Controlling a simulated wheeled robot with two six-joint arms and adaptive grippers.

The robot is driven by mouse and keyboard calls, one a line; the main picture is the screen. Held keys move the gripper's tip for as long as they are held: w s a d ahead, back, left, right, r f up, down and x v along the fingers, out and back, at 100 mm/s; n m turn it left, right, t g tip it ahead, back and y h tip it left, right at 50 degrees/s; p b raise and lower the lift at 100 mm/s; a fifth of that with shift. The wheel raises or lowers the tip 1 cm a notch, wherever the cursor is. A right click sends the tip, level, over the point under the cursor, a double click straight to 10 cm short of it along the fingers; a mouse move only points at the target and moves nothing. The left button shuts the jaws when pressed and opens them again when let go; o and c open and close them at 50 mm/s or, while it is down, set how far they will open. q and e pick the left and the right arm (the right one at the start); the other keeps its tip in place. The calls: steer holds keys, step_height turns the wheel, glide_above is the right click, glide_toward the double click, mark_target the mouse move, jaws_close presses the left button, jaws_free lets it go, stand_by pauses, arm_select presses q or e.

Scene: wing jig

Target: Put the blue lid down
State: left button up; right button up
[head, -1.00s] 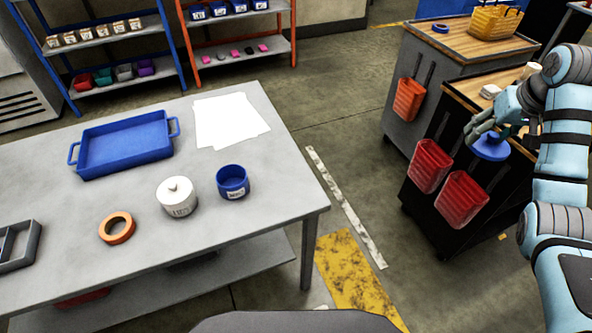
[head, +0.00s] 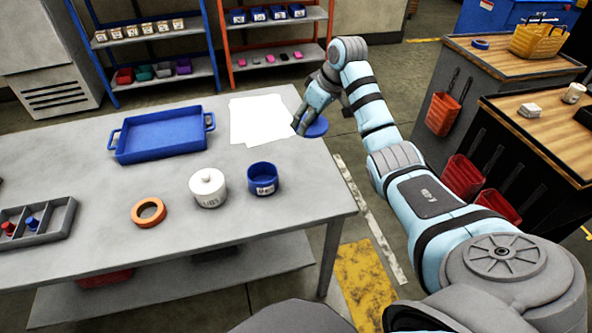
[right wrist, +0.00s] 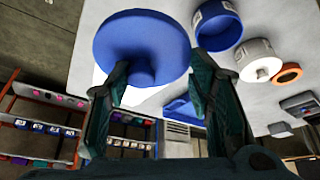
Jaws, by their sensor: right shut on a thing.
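The blue lid (head: 316,128) is a round disc with a knob, held by my right gripper (head: 302,122) at the far right edge of the table, beside the white sheets. In the right wrist view the lid (right wrist: 140,42) fills the upper left, and its knob lies between the fingers of my right gripper (right wrist: 160,85). The open blue pot (head: 262,180) stands on the grey table (head: 215,235), nearer than the lid and apart from it. It also shows in the right wrist view (right wrist: 217,25). My left gripper is not in view.
A white lidded jar (head: 208,190), an orange ring (head: 148,212), a blue tray (head: 160,136) and a grey divided box (head: 50,222) stand on the table. White sheets (head: 258,120) lie at its far right. The table's front right is clear.

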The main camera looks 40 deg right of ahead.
step_height(320, 180, down, 18)
steer(key=b, duration=0.3)
steer(key=shift+a, duration=0.15)
steer(key=shift+f, duration=0.15)
steer(key=o, duration=1.2)
steer(key=shift+o, duration=0.2)
steer(key=p+v, duration=0.3)
steer(key=v, duration=0.9)
steer(key=shift+s, duration=0.1)
